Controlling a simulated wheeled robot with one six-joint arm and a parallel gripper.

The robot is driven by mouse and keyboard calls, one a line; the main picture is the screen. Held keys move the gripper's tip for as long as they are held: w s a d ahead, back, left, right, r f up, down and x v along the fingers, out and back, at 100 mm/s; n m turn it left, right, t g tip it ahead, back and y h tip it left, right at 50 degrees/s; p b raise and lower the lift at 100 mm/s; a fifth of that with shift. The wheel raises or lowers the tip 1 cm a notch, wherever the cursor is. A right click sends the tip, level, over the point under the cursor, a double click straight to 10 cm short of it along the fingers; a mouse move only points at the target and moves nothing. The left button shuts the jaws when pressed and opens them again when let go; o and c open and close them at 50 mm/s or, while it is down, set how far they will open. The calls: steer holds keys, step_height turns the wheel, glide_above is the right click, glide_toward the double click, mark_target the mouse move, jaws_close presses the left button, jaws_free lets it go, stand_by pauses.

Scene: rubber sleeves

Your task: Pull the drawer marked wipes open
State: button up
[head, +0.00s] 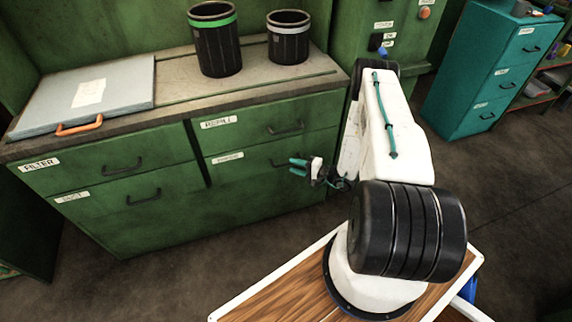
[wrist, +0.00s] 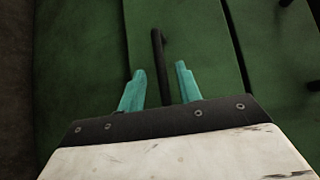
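The green cabinet (head: 150,225) has several drawers with white labels. The lower right drawer (head: 240,182) has a label (head: 228,157) too small to read, so I cannot confirm it says wipes. It looks shut. My gripper (head: 298,166) is in front of this drawer at its handle. In the wrist view my gripper (wrist: 160,78) is open, with teal fingers apart. A dark bar handle (wrist: 157,60) lies between the fingers, nearer the left one, with gaps visible on both sides.
Above it is the drawer marked refill (head: 265,130); at left is the one marked filter (head: 110,165). Two dark bins (head: 216,45) (head: 289,40) and a grey panel (head: 120,90) rest on top. A teal cabinet (head: 480,80) stands at right. The floor before the drawers is clear.

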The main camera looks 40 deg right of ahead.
mark_target(288, 164)
steer(key=shift+x, duration=2.35)
jaws_close()
steer(key=shift+s, duration=0.1)
